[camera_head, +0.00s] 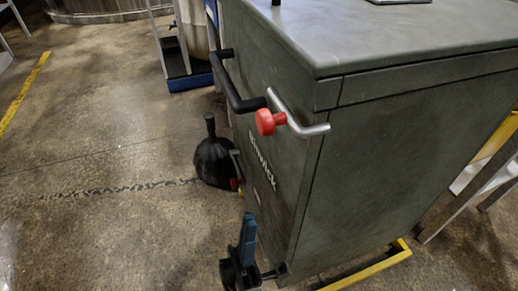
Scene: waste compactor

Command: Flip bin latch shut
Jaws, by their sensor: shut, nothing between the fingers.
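A dark green compactor cabinet (400,160) fills the right half of the head view. A bent silver handle (297,115) and a red round knob (266,122) stick out near its upper front corner. A black bar handle (233,88) runs along the same upper front face to their left. Lower on this face a small grey lever with red and yellow bits (237,184) is partly visible; I cannot tell its position. I cannot make out for certain which part is the bin latch, or whether it is shut. My gripper is not in view.
A blue and black part (247,240) stands at the cabinet's lower front. Yellow base rails (375,267) run below. The concrete floor (90,200) to the left is mostly clear.

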